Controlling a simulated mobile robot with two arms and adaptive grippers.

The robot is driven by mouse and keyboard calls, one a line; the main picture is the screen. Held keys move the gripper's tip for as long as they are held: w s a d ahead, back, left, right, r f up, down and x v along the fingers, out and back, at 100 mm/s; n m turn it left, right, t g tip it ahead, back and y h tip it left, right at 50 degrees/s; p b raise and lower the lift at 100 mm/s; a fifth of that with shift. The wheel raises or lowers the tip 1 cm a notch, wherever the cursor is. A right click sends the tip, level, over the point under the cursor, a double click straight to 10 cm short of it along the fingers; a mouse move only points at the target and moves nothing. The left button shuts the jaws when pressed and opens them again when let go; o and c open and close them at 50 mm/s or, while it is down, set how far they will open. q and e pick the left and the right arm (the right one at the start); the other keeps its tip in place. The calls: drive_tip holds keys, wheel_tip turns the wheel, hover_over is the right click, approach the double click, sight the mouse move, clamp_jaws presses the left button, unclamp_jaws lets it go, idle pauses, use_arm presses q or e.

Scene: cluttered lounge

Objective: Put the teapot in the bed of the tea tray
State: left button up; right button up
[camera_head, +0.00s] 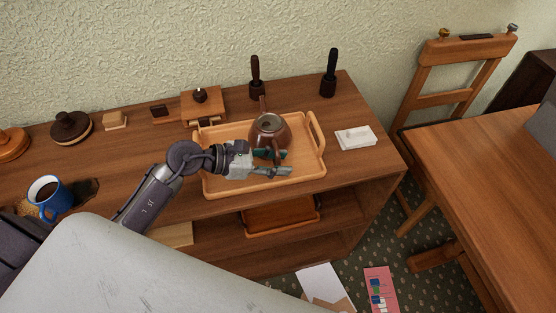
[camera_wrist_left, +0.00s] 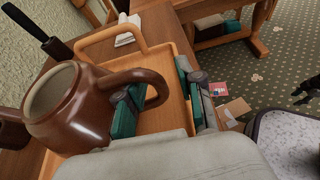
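The brown teapot (camera_head: 268,127) is upright within the rim of the wooden tea tray (camera_head: 305,177), its spout toward the wall. It appears to sit on the tray floor, though its base is partly hidden. In the left wrist view, the teapot (camera_wrist_left: 75,108) shows its open top and its looped handle (camera_wrist_left: 158,88). My left gripper (camera_head: 278,163) is at the handle on the teapot's front side. Its teal-padded fingers (camera_wrist_left: 160,98) stand apart, with the handle's outer bend between them and a gap visible.
The tray stands on a wooden sideboard (camera_head: 365,170). A white card stack (camera_head: 355,138) lies right of it; two dark-handled tools (camera_head: 329,75) and a small wooden box (camera_head: 205,103) stand behind. A blue mug (camera_head: 48,196) is at left. A chair (camera_head: 455,85) and table (camera_head: 490,160) are at right.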

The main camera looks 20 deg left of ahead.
use_arm(q)
drive_tip(key=shift+r, duration=0.2)
drive_tip(key=b+v, duration=0.2)
drive_tip(key=v, duration=1)
drive_tip(key=o, duration=1.2)
